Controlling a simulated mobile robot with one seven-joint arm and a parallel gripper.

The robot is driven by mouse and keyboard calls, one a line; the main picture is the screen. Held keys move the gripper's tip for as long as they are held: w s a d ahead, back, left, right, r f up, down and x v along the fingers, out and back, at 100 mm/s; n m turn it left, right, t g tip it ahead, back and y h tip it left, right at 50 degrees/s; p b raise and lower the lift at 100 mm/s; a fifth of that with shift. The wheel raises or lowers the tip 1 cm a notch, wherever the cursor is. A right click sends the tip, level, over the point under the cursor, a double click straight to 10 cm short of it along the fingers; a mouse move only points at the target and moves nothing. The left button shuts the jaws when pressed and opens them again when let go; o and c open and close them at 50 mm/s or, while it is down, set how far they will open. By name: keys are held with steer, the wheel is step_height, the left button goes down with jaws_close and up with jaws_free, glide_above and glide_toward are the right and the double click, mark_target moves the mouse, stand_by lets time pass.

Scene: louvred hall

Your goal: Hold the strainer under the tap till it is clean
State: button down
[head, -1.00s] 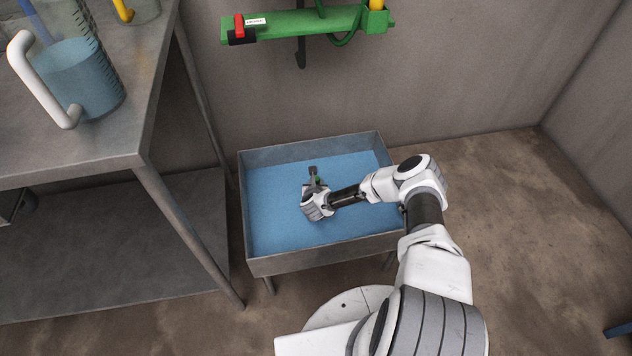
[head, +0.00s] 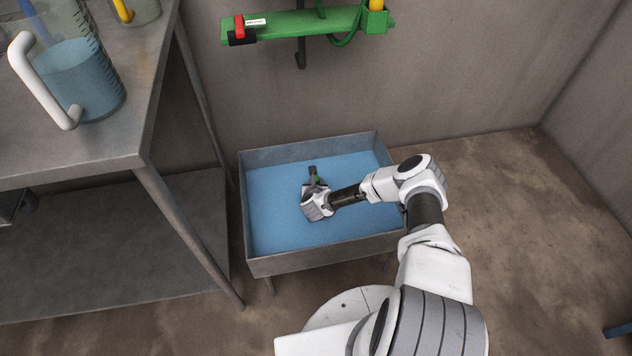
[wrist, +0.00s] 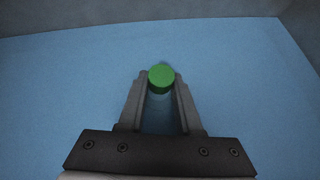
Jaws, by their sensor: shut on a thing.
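My gripper (head: 316,177) is low over the blue-filled metal basin (head: 330,253). In the wrist view, its two fingers are closed on a small green round-topped thing (wrist: 161,78). A small bit of green also shows at the fingertips in the head view. I cannot tell whether this is part of the strainer; no strainer mesh or bowl is clearly visible. Above the basin, a dark hooked piece (head: 300,52), perhaps the tap's spout, hangs from a green wall board (head: 290,23). A red lever (head: 239,26) is at the board's left end. No running stream is visible.
A metal table (head: 130,130) stands left of the basin, with a clear jug (head: 82,82) of blue liquid and a white handle near its edge. Another clear vessel (head: 140,12) is behind it. Walls close the back and right. The floor at right is mostly clear.

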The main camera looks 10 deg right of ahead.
step_height(320, 180, up, 12)
steer(key=p, duration=0.9)
steer(key=shift+r, duration=0.15)
steer(key=shift+r, duration=0.1)
